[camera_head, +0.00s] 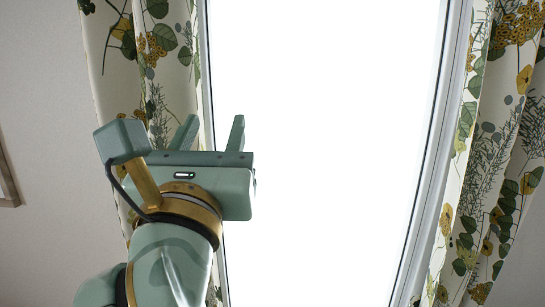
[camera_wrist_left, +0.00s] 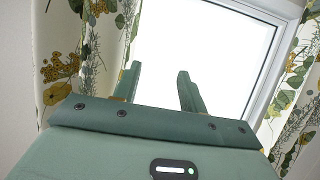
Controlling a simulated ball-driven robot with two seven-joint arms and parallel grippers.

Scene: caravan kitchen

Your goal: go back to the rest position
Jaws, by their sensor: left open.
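My left gripper (camera_head: 212,132) is raised in front of the window's left edge in the head view. Its two green fingers point up and stand apart, with nothing between them. The left wrist view also shows the left gripper (camera_wrist_left: 158,82) open and empty, with the bright window behind the fingers. My right gripper is in neither view.
A bright white window (camera_head: 330,140) fills the middle. Patterned curtains hang at its left (camera_head: 140,60) and right (camera_head: 495,150). A pale wall (camera_head: 40,110) lies at the far left, with part of a frame (camera_head: 8,180) at the picture's edge.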

